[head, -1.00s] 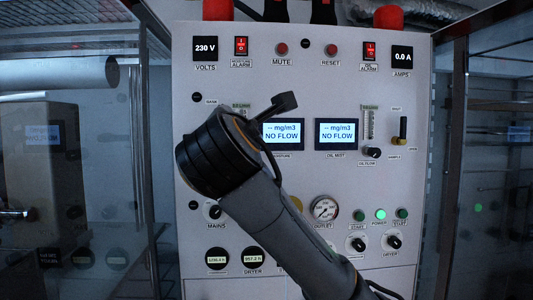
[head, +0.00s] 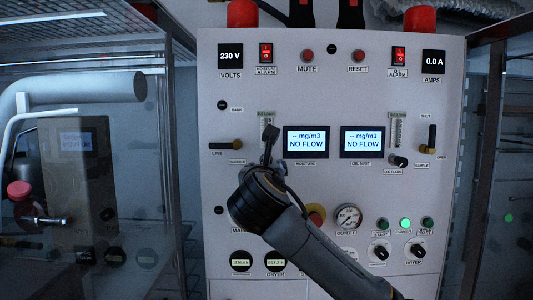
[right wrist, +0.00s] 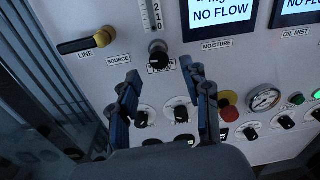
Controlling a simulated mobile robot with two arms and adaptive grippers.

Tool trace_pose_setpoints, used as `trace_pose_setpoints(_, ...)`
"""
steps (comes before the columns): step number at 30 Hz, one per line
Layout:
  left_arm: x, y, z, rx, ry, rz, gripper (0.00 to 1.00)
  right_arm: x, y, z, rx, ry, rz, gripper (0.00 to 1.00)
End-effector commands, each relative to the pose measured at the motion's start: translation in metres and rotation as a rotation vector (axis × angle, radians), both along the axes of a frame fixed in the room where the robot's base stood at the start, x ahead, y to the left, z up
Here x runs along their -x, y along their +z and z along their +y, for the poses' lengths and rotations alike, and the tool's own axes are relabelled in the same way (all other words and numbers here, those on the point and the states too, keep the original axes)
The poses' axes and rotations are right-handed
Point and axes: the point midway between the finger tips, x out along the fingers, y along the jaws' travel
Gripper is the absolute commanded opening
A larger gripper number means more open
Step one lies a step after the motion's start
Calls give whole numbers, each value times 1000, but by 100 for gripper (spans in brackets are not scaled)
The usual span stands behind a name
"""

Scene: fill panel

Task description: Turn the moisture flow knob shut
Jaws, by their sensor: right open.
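The moisture flow knob (right wrist: 158,50) is a round black knob with a label below it, under a flow scale on the grey panel (right wrist: 95,20) in the right wrist view. In the head view my right gripper (head: 269,145) is in front of the panel, left of the moisture display (head: 306,141), and hides the knob. In the right wrist view my right gripper (right wrist: 162,74) is open and empty. Its two blue-grey fingers are spread, and the knob shows between and beyond their tips. I cannot tell the exact gap. My left gripper is not in view.
A line handle (right wrist: 84,42) sticks out left of the knob. A red-and-yellow emergency button (right wrist: 228,100) and a gauge (right wrist: 265,99) lie to the right. Several black knobs sit below. The oil flow knob (head: 398,162) is right of the oil mist display (head: 362,142).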

Motion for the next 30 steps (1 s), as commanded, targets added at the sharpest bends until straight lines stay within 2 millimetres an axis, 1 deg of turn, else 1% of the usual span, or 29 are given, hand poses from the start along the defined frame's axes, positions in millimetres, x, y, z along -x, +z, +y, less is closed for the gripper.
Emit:
trace_pose_setpoints(1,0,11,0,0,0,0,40,-10,4,0,-1,0,4,48)
trace_pose_setpoints(3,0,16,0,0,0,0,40,-21,3,-1,0,0,4,48)
trace_pose_setpoints(6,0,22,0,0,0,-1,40,-33,3,-1,0,0,2,48)
trace_pose_setpoints(9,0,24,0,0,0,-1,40,-40,1,-1,-1,1,1,48)
trace_pose_setpoints(13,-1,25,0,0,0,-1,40,-44,0,-1,-1,1,0,48)
trace_pose_setpoints(20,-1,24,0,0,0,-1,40,-44,-1,-1,-1,1,0,48)
trace_pose_setpoints(21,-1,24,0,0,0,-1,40,-44,0,-1,-1,1,0,40)
trace_pose_setpoints(23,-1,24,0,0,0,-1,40,-44,0,-1,-1,1,-1,27)
trace_pose_setpoints(24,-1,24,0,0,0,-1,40,-44,0,-1,-1,1,-1,19)
trace_pose_setpoints(27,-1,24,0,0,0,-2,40,-44,0,-1,-1,1,-1,0)
trace_pose_setpoints(30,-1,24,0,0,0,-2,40,-44,0,-1,-1,1,-1,0)
